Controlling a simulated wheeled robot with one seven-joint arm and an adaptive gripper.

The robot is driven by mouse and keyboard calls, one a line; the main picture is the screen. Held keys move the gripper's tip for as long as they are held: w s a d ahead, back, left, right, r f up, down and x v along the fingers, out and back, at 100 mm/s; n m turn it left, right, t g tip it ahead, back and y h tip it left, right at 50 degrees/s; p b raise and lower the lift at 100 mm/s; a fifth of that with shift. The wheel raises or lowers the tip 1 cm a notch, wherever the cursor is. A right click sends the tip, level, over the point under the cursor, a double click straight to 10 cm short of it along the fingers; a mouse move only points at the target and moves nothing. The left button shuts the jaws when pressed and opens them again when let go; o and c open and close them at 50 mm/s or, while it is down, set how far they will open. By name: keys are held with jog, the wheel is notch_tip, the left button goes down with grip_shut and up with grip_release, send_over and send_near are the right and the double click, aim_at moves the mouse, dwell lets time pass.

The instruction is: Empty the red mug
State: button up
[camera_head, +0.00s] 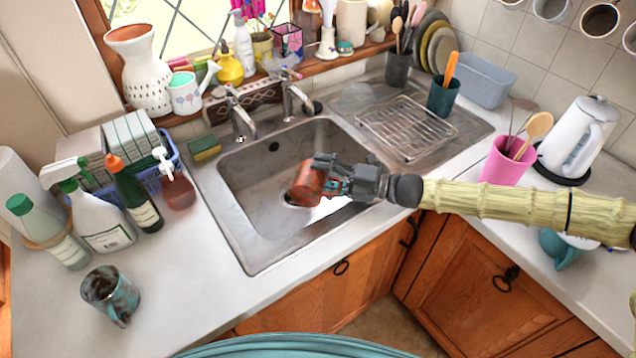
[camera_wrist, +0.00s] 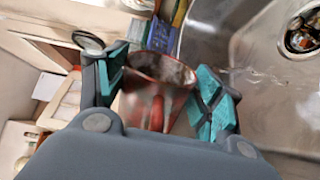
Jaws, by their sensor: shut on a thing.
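The red mug (camera_head: 306,184) is held by my gripper (camera_head: 330,176) over the steel sink basin (camera_head: 262,170) in the head view. The mug looks tipped, and I cannot tell what is left inside it. In the wrist view the mug (camera_wrist: 158,85) sits between the teal finger pads of my gripper (camera_wrist: 162,92), with its rim and part of its inner wall showing. The basin drain (camera_wrist: 302,38) shows at the upper right of the wrist view, with some coloured bits in it. The mug partly covers the drain area in the head view.
A teal mug (camera_head: 110,294) stands on the left counter near several bottles. Two taps rise behind the basin. A wire rack (camera_head: 406,127) lies on the drainer at right. A pink utensil cup (camera_head: 506,162) and white kettle (camera_head: 578,135) stand on the right counter.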

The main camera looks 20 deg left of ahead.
jog(key=shift+w+r+m+p, duration=0.1)
jog(key=shift+r+m+p, duration=0.2)
jog(key=shift+r+p, duration=0.05)
